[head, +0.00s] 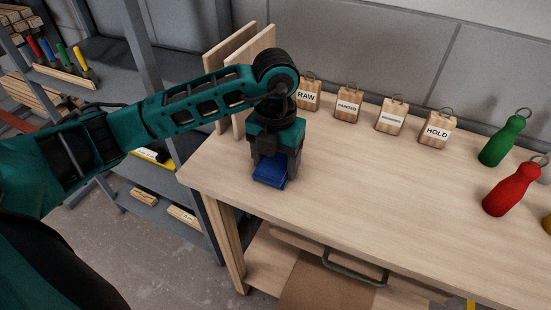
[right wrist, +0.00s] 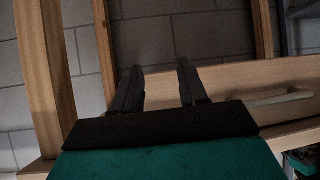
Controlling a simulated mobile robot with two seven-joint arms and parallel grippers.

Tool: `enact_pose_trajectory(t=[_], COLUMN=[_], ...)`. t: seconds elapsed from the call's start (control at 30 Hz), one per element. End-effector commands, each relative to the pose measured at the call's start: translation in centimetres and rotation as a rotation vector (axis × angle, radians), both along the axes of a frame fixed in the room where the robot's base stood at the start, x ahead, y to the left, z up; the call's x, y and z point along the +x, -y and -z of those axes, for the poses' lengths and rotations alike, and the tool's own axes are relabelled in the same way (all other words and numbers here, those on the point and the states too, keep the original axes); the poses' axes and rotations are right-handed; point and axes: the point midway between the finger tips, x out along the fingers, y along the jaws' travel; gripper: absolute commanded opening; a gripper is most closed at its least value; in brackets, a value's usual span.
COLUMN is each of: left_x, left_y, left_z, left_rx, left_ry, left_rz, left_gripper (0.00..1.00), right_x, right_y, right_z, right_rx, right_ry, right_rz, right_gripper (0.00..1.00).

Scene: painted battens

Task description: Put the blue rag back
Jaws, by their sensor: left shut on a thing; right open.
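The blue rag (head: 269,174) is a small folded dark blue block near the left end of the wooden table (head: 340,190). My left gripper (head: 272,172) points down over it and is shut on it. The gripper's fingers and body hide part of the rag. I cannot tell whether the rag rests on the table top or is just above it. In the right wrist view my right gripper (right wrist: 158,80) is open, with nothing between its fingers. The right gripper does not show in the head view.
Several wooden tags, one reading RAW (head: 308,95) and one HOLD (head: 437,131), stand along the table's back. Green (head: 503,141) and red (head: 512,189) bottle-shaped things stand at the right. A grey shelf (head: 105,60) is at the left. The table's middle is clear.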

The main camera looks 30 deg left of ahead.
Motion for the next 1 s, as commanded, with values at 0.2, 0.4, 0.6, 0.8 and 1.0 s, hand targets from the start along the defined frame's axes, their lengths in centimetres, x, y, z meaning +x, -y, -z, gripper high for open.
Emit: enact_pose_trajectory(t=[0.2, 0.4, 0.6, 0.8, 1.0], left_x=[0.0, 0.0, 0.0, 0.1, 0.1], left_y=[0.0, 0.0, 0.0, 0.0, 0.0], left_z=[0.3, 0.3, 0.1, -2.0, -6.5], left_rx=[0.000, 0.000, 0.000, -0.001, -0.001], left_ry=[0.000, -0.001, -0.001, 0.004, 0.006], left_rz=[0.000, 0.000, 0.000, 0.001, 0.001], left_gripper=[0.80, 0.94, 0.94, 0.94, 0.94], right_x=[0.0, 0.0, 0.0, 0.0, 0.0], right_y=[0.0, 0.0, 0.0, 0.0, 0.0], right_z=[0.2, 0.2, 0.1, -0.2, -0.3], right_rx=[0.000, 0.000, 0.000, 0.000, 0.001], right_ry=[0.000, 0.000, 0.000, 0.001, 0.000], right_rz=[0.000, 0.000, 0.000, 0.000, 0.001], right_gripper=[0.43, 0.43, 0.43, 0.43, 0.43])
